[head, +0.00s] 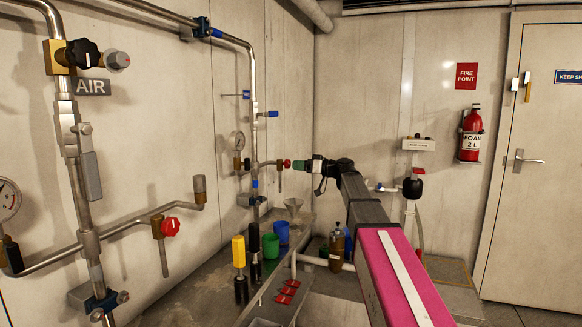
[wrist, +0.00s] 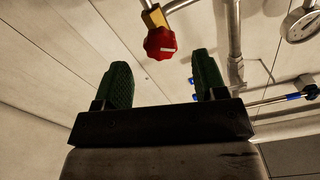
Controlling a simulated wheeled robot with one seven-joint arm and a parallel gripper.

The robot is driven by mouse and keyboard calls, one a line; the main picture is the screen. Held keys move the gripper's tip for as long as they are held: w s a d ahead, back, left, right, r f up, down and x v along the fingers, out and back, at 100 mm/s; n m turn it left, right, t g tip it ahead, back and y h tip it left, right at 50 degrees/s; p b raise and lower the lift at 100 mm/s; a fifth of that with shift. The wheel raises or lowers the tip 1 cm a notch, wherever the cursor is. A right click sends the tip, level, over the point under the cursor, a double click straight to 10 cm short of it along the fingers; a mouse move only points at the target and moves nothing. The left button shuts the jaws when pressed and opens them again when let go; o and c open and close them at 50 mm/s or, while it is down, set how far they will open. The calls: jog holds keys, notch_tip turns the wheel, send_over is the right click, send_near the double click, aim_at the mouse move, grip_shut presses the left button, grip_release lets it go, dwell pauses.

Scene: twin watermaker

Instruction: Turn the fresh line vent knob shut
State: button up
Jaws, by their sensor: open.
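A red knob (wrist: 160,43) on a brass valve body shows in the wrist view, with a short white mark on its face. In the head view it appears as the small red knob (head: 286,163) on the pipe at the back wall. My gripper (wrist: 162,72) is open and empty, its two green fingers spread. The knob lies beyond the fingertips, within the gap between them in the picture, and does not look touched. In the head view my gripper (head: 301,165) is just right of the knob, facing left. No label naming the fresh line is readable.
Another red knob (head: 170,227) and a black knob (head: 82,53) by the AIR sign are nearer. A bench (head: 205,285) below holds screwdriver-like tools and cups. A fire extinguisher (head: 471,135) hangs right.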

aim_at(289, 164)
jog(key=shift+v, duration=2.5)
jog(key=shift+s, duration=0.15)
jog(key=shift+n+t+h, duration=0.3)
jog(key=shift+n+t, duration=0.3)
jog(key=shift+t, duration=0.1)
jog(key=x, duration=1)
jog(key=shift+s+a+r, duration=0.15)
jog(key=shift+s+a, duration=0.05)
jog(key=shift+a, duration=0.2)
jog(key=c, duration=0.9)
